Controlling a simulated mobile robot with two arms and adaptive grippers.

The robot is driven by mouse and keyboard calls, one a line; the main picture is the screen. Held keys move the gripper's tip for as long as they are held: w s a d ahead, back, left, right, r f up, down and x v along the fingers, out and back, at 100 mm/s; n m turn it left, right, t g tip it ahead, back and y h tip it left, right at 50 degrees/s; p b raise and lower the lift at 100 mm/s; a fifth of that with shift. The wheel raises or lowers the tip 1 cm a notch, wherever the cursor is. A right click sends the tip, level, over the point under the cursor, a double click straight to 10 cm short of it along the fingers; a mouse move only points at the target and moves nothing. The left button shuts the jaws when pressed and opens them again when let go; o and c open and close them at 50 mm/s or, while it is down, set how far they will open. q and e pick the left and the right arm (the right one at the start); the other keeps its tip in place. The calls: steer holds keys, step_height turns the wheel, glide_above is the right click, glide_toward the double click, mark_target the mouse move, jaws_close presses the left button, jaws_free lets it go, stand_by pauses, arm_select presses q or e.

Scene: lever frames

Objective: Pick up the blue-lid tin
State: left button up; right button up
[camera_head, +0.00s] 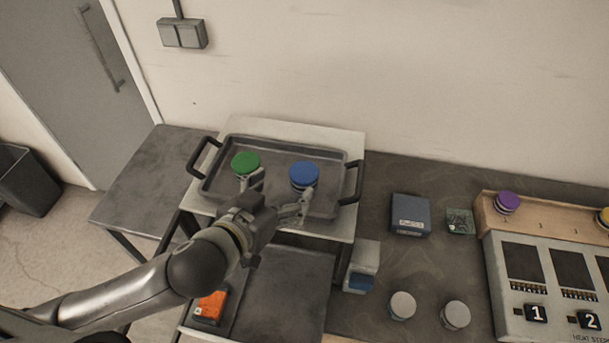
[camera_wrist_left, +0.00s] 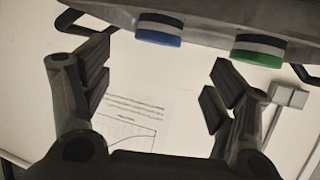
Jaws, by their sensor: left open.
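The blue-lid tin (camera_head: 304,174) stands upright on the right side of a dark tray (camera_head: 264,143). A green-lid tin (camera_head: 246,163) stands to its left in the same tray. My left gripper (camera_head: 279,192) is open and empty in front of the tins, one finger before each. The finger on the right overlaps the blue-lid tin's lower part; I cannot tell if they touch. In the left wrist view, the blue-lid tin (camera_wrist_left: 159,29) shows beyond and between the spread fingers of my left gripper (camera_wrist_left: 160,82). The green-lid tin (camera_wrist_left: 258,50) is off to the right there. My right gripper is not in view.
The tray has black handles and sits on a white-topped stand (camera_head: 350,147) against the wall. To the right, a dark bench holds a blue box (camera_head: 410,214), two grey-lid tins (camera_head: 403,305), and a numbered panel (camera_head: 540,270). An orange box (camera_head: 210,305) lies below my arm.

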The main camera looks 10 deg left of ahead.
mark_target(302, 175)
arm_select(q)
steer(key=b+x, duration=0.2)
steer(key=x, duration=0.1)
steer(key=shift+s+f+b, duration=0.15)
steer(key=shift+f+b, duration=0.1)
steer(key=shift+b, duration=0.15)
steer(key=shift+b+x, duration=0.45)
steer(key=shift+x, duration=0.4)
steer(key=shift+r, duration=0.15)
steer(key=shift+w+d+p, duration=0.15)
steer(key=shift+w+p, duration=0.25)
steer(key=shift+w, duration=0.05)
steer(key=p+x, duration=0.1)
steer(key=x, duration=0.2)
steer(key=shift+d, duration=0.1)
steer(key=shift+w+d+f, duration=0.1)
steer(key=shift+w+f, duration=0.4)
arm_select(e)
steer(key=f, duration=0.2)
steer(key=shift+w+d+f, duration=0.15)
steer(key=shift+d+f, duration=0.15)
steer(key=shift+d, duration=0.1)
arm_select(q)
steer(key=shift+c, duration=0.5)
